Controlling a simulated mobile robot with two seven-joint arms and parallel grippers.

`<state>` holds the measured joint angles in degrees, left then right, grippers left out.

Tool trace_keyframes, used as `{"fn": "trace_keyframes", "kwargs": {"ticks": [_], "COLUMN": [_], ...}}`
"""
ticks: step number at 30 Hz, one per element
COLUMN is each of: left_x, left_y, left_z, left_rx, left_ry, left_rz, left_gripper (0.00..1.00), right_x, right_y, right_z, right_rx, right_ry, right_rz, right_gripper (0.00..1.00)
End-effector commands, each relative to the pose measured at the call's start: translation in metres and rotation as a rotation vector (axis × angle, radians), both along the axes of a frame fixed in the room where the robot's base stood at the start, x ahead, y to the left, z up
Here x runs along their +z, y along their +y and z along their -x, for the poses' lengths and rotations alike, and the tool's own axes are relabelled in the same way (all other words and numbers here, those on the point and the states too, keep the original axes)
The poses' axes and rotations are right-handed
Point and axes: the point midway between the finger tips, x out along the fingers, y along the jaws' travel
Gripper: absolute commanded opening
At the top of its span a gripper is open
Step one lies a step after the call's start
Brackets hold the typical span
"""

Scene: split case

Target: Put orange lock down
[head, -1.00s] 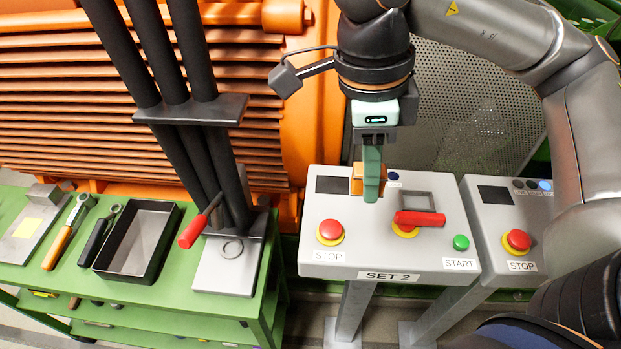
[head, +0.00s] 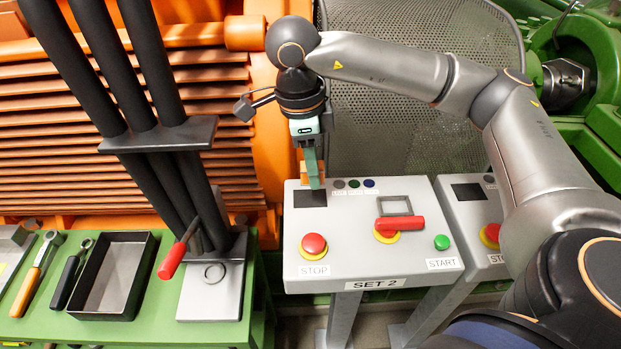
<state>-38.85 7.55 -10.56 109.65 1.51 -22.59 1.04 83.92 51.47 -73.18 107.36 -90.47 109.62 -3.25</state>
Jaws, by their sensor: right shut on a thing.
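My right gripper (head: 312,178) points down over the back left edge of the SET 2 control panel (head: 330,250). It is shut on the orange lock (head: 304,174), which is mostly hidden behind the green finger. Whether the lock touches the panel I cannot tell. My left gripper is not in view.
The panel bears a red STOP button (head: 314,243), a red-handled switch (head: 400,223) and a green START button (head: 442,242). A green bench (head: 150,328) at left holds a black tray (head: 112,275), tools and a red-handled lever (head: 172,262). A second panel (head: 460,210) stands at right.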

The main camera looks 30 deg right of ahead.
Motion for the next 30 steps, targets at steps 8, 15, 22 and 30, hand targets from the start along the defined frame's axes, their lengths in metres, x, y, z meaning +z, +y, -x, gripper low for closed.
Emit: {"fn": "trace_keyframes", "kwargs": {"ticks": [8,15,22,30], "left_x": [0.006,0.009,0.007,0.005], "left_y": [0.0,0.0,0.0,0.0], "left_z": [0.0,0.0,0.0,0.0], "left_rx": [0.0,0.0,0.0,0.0], "left_ry": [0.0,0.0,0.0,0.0], "left_rz": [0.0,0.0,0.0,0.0], "left_gripper": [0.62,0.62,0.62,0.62], "right_x": [-0.025,-0.045,-0.046,-0.048], "right_y": [-0.003,-0.003,-0.003,-0.003], "right_z": [-0.011,-0.011,-0.011,-0.011], "right_rx": [0.001,0.0,0.0,0.0], "right_ry": [0.003,-0.001,-0.001,-0.001], "right_rz": [0.001,0.0,-0.001,-0.001], "right_gripper": [0.0,0.0,0.0,0.51]}}
